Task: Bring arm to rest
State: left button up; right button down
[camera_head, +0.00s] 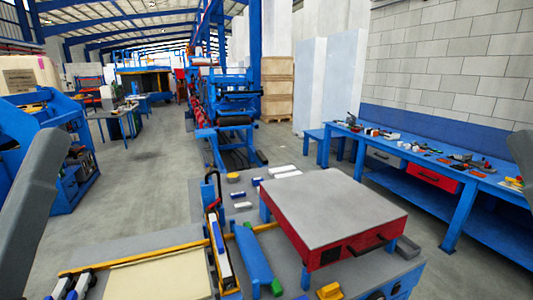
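A grey link of my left arm (35,200) stands along the left edge of the head view. A small part of my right arm (521,162) shows at the right edge. Both arms are raised and apart from the bench. Below, a grey-topped red box (330,212) sits at the right part of a blue-framed workbench (290,262). A pale flat panel (160,280) lies at the bench's front left.
A blue rail part (253,258) lies between panel and box. A blue table (440,175) with tools runs along the right wall. A blue machine (45,150) stands at left. The floor (130,190) between is clear.

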notch_tip(320, 180, up, 32)
jog(key=p, duration=2.8)
jog(key=shift+f+p, duration=0.25)
jog(key=shift+p, duration=0.05)
